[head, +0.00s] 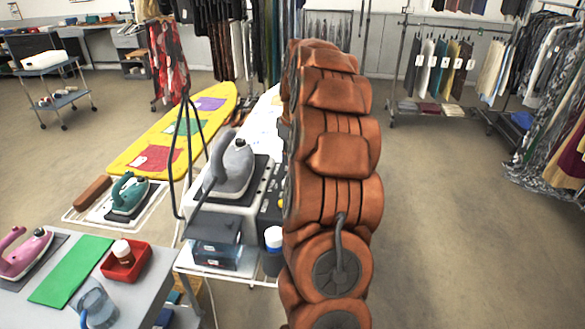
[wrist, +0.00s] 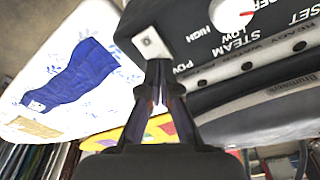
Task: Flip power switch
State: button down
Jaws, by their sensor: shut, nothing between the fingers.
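The steam station (head: 230,220) stands on a white-framed stand in the head view, with a grey iron on top. My arm hides its right side and my gripper there. In the wrist view its dark control panel (wrist: 210,75) fills the upper right, tilted, with steam, power and reset lettering and a red-marked knob (wrist: 232,22). A pale square with a small dark mark, apparently the power switch (wrist: 150,43), sits at the panel's left corner. My gripper (wrist: 159,70) is shut and empty, its fingertips just below this switch. I cannot tell whether they touch it.
A white board with a blue cloth (wrist: 75,75) lies left of the panel in the wrist view. In the head view, a yellow ironing board (head: 150,140) stands behind the station, and a grey table (head: 130,290) is at front left.

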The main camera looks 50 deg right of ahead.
jog(key=shift+f+b, duration=0.35)
jog(key=shift+f, duration=0.3)
dwell(0.4)
jog(key=shift+r, duration=0.15)
jog(key=shift+r+p, duration=0.7)
jog(key=shift+r, duration=2.7)
